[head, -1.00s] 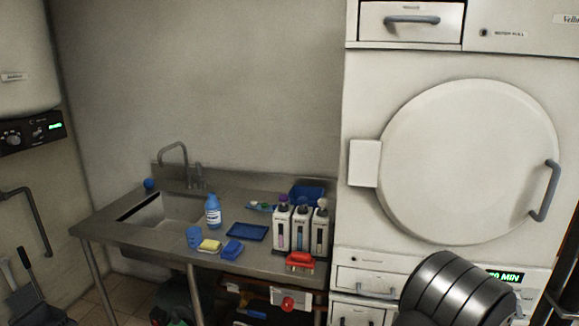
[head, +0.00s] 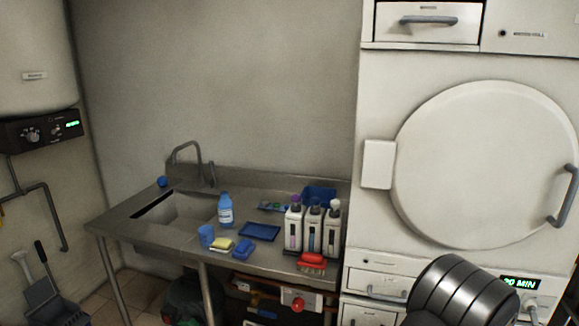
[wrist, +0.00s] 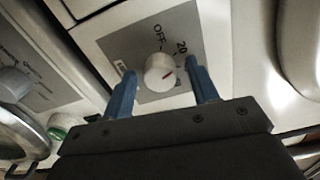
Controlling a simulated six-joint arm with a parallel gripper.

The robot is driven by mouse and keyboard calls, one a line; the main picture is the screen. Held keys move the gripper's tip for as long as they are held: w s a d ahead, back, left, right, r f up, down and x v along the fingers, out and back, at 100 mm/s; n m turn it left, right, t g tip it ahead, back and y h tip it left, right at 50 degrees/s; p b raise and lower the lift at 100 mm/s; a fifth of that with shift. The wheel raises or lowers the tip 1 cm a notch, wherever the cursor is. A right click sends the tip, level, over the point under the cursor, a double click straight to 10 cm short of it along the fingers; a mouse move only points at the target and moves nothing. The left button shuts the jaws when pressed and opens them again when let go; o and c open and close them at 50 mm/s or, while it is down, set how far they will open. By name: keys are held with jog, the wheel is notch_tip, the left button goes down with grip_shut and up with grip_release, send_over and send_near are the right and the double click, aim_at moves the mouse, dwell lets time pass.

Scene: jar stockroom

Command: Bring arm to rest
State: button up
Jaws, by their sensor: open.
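My gripper (wrist: 163,92) shows in the wrist view with two blue fingers apart and nothing between them. In the head view only a dark, ribbed part of my arm shows at the bottom right, in front of the large white machine (head: 385,235). My gripper is not visible in that view.
The machine has a round door with a grey handle (head: 564,196) and a green display reading 20 MIN (head: 520,283). Left of it stands a steel sink table (head: 150,232) with bottles, a blue tray (head: 259,231), sponges and a red brush (head: 312,261). A green button (wrist: 58,132) shows in the wrist view.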

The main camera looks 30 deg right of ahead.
jog(key=s+a+n, duration=0.1)
jog(key=s+a, duration=0.4)
jog(key=shift+s+a, duration=0.15)
dwell(0.3)
jog(key=v, duration=1.3)
dwell(0.6)
jog(key=shift+o, duration=0.3)
